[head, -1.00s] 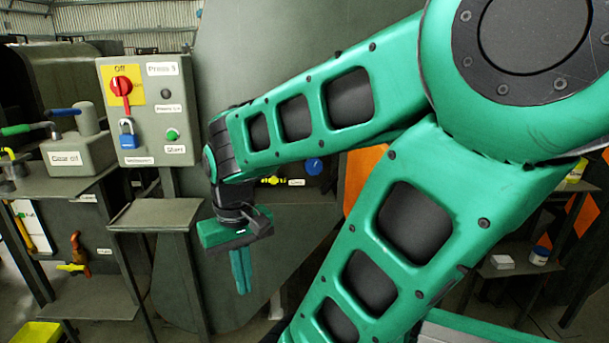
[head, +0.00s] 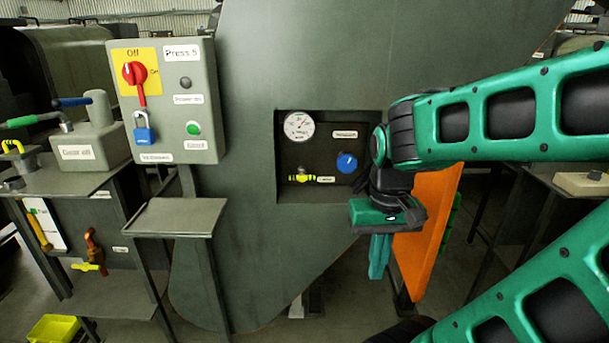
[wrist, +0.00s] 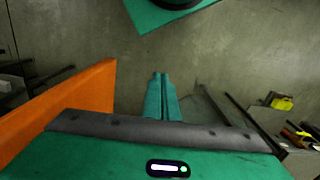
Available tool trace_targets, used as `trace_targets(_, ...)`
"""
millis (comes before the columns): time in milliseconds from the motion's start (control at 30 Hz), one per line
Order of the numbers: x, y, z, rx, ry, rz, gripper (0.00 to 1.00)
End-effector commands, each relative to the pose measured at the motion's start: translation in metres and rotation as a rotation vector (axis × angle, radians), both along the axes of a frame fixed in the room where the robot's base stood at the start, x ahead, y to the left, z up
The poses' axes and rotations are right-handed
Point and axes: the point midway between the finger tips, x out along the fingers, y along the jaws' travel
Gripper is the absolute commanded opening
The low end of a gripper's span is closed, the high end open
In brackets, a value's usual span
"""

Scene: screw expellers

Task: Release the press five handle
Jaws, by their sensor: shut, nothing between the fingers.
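The Press 5 box (head: 168,100) stands at the left in the head view. A blue padlock (head: 145,135) with a metal shackle hangs at the handle's lower end. My gripper (head: 378,277) is well to the right of the box, apart from it, with its fingers pointing down. In the wrist view its green fingers (wrist: 161,76) are together, with nothing between them and bare floor beyond. The handle is not in the wrist view.
A small shelf (head: 178,216) juts out below the box. A recess beside my gripper holds a gauge (head: 299,126), a blue knob (head: 347,162) and a yellow valve (head: 302,178). An orange panel (head: 428,225) stands close right of my gripper.

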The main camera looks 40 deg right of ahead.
Motion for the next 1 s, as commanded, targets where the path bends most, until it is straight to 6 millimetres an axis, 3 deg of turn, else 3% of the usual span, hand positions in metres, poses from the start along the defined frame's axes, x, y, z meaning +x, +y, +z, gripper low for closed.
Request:
trace_targets(367, -0.007, -0.003, 0.005, -0.012, -0.022, -0.003, 0.00)
trace_targets(467, 0.016, -0.024, 0.005, -0.064, -0.057, -0.021, 0.00)
trace_targets(567, 0.062, -0.045, 0.006, -0.160, -0.130, -0.047, 0.00)
trace_targets(733, 0.175, -0.070, 0.020, -0.363, -0.357, -0.082, 0.00)
trace_targets(900, 0.280, -0.066, 0.044, -0.503, -0.613, -0.074, 0.00)
trace_targets(1000, 0.324, -0.054, 0.058, -0.545, -0.740, -0.060, 0.00)
